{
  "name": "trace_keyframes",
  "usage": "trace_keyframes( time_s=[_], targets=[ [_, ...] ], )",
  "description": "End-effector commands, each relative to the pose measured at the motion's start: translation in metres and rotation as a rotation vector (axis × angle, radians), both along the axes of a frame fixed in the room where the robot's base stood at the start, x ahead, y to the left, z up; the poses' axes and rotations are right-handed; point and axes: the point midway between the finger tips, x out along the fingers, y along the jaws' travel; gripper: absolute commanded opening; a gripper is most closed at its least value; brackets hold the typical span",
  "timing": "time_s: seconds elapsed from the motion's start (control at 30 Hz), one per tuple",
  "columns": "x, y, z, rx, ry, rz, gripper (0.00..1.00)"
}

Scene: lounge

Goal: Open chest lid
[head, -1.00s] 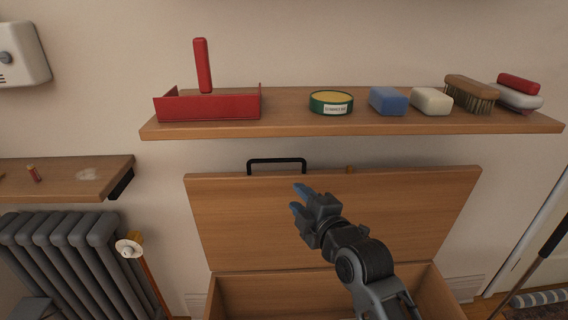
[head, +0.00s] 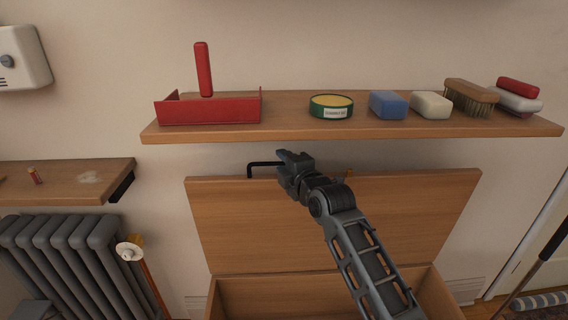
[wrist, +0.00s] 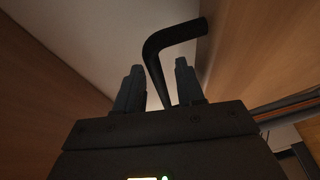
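The wooden chest's lid (head: 230,225) stands raised, nearly upright against the wall, above the open chest box (head: 260,295). A black bar handle (head: 262,165) is on the lid's top edge; my gripper hides its right part in the head view. My gripper (head: 284,162) is at the lid's top edge, in front of the handle. In the wrist view the handle (wrist: 172,42) passes between the two fingers of my gripper (wrist: 157,75), which are apart. A gap shows beside the handle, so they do not look clamped on it.
A wooden shelf (head: 290,131) runs close above the lid, holding a red dustpan-like tray (head: 208,110), a green tin (head: 331,109), blue and white blocks and brushes. A radiator (head: 62,255) stands at lower left.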

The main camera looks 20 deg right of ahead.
Motion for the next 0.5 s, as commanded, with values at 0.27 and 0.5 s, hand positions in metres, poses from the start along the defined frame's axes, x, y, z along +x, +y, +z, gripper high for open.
trace_keyframes(
  time_s=[0.27,0.5],
  targets=[
    [0.0012,0.0003,-0.0003,0.0,0.0,0.0,0.38],
    [0.0011,0.0004,-0.0003,0.0,0.0,0.0,0.15]
  ],
)
